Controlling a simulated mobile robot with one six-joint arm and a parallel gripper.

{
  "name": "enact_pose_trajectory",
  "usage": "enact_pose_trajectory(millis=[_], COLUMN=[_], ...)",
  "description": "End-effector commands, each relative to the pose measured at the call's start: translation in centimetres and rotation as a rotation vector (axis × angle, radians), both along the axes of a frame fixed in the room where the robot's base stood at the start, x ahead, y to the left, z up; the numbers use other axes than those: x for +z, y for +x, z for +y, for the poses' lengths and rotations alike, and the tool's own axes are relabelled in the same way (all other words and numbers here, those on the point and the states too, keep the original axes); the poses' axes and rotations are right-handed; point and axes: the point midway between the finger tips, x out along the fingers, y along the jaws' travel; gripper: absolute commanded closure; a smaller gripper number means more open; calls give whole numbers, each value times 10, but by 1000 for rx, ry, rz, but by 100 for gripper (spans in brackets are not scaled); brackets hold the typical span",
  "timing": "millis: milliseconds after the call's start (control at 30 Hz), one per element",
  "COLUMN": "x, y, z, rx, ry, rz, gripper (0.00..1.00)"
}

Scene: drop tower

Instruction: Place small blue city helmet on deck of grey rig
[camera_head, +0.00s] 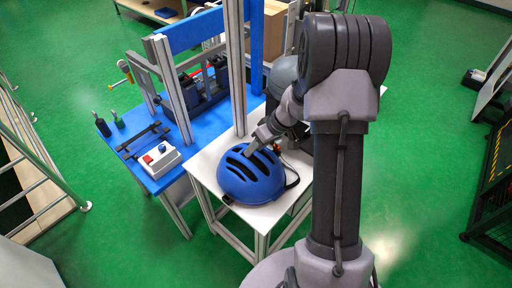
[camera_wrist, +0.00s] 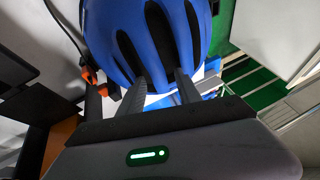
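The small blue helmet (camera_head: 249,181) with dark vents sits on the white tabletop (camera_head: 211,165) in the head view. It fills the upper middle of the wrist view (camera_wrist: 120,62). My gripper (camera_head: 256,146) is at the helmet's far upper edge. In the wrist view my two fingers (camera_wrist: 162,77) are apart, with their tips at the helmet's near edge and blue shell between them. I cannot tell whether they press on it. The grey-framed rig (camera_head: 179,90) stands left of the helmet, with a blue deck (camera_head: 176,137) beside the white tabletop.
A grey helmet (camera_head: 284,72) is partly hidden behind my arm. Upright posts (camera_head: 235,75) stand between the deck and the white top. A cardboard box (camera_head: 273,30) is behind.

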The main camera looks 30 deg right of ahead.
Motion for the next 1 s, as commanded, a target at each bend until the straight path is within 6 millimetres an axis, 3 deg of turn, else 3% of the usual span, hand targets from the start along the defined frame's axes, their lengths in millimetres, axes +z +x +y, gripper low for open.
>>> enact_pose_trajectory(millis=[133,300,500,667,767,833,900,1000], x=[15,60,100,120,166,209,247,279], y=[-2,-18,-33,-38,-47,-67,-101,-157], z=[-4,-20,-36,-33,7,53,99,147], rx=[-1,-3,-2,-8,-55,-124,-215,-354], ry=[-1,-2,-1,-3,-18,-28,-31,-15], rz=[-2,-3,-2,2,21,36,45,29], gripper=[56,56,56,56,56,56,56,56])
